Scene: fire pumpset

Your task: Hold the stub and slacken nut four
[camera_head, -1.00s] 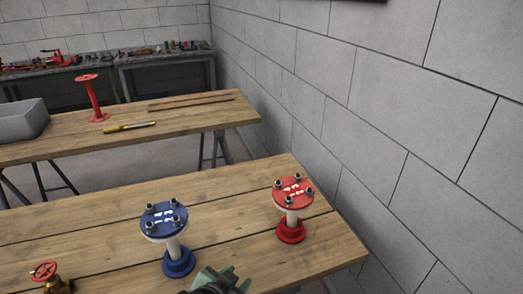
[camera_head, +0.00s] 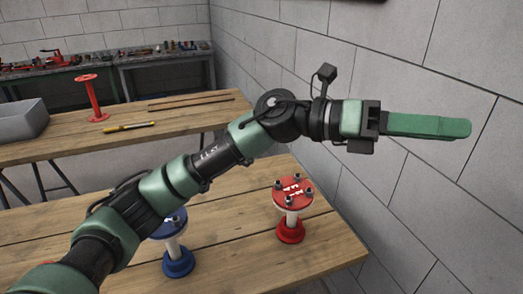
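The red stub (camera_head: 291,232) stands upright on the near table, a white pipe between a red foot and a red top flange (camera_head: 293,193). The flange carries bolts with dark nuts and white markings too small to read. My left arm crosses from the lower left. My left gripper (camera_head: 430,126) is raised at the right, pointing right, in front of the wall and away from both stubs. Its green fingers overlap from this side, so their gap is hidden. My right gripper is out of view.
The near wooden table (camera_head: 235,225) is bare between and around the stubs. On the table behind are a red flanged stand (camera_head: 94,98), a yellow-handled tool (camera_head: 126,127), a grey bin (camera_head: 22,118) and thin brown strips. A block wall closes the right side.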

